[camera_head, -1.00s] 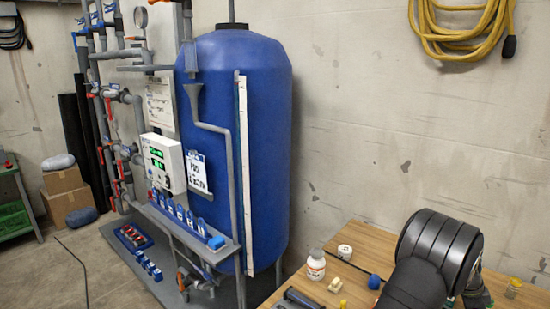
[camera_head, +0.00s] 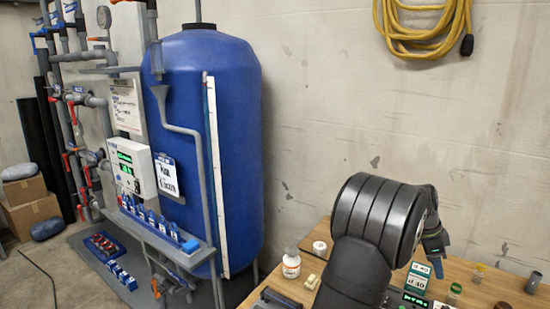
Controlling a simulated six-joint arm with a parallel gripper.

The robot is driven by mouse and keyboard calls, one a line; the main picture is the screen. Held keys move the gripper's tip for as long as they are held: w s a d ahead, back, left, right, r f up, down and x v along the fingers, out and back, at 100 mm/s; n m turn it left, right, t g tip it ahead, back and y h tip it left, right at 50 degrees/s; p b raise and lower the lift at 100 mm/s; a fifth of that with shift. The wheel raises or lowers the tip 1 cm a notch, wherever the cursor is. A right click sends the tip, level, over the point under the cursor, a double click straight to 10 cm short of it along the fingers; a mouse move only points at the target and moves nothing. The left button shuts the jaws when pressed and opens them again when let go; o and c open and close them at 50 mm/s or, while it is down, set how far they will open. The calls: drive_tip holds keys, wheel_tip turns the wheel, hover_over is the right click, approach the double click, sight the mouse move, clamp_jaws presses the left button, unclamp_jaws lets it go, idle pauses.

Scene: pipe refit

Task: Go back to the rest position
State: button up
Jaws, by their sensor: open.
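My arm rises over the wooden workbench (camera_head: 272,279) at the lower right. My gripper (camera_head: 437,266) shows only in part, at the right of the dark wrist, pointing down above the bench. A small blue part is at its tip. I see nothing held in it, though much of it is hidden behind the wrist. A green and white block marked "d 40" (camera_head: 418,273) stands below and left of the gripper.
A white jar (camera_head: 291,264), a white roll (camera_head: 319,248) and a beige piece (camera_head: 311,282) are left of my arm. A green container (camera_head: 455,291) and a dark cylinder (camera_head: 533,281) are at the right. The blue tank (camera_head: 225,140) stands left, behind the bench.

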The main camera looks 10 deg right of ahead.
sight(446, 308)
drive_tip(key=x, duration=1.5)
drive_tip(key=shift+s+d+f, duration=0.1)
drive_tip(key=shift+d+f, duration=0.05)
drive_tip(key=shift+f, duration=0.2)
drive_tip(key=shift+d+n, duration=0.1)
drive_tip(key=shift+n, duration=0.2)
drive_tip(key=shift+n+t, duration=0.3)
drive_tip(key=shift+n, duration=0.1)
drive_tip(key=n+t, duration=0.1)
drive_tip(key=n, duration=0.1)
drive_tip(key=shift+s+n, duration=0.15)
drive_tip(key=shift+n, duration=0.15)
drive_tip(key=shift+s+n+t, duration=0.15)
drive_tip(key=shift+n+t, duration=0.75)
drive_tip(key=shift+n, duration=1.5)
drive_tip(key=v, duration=0.8)
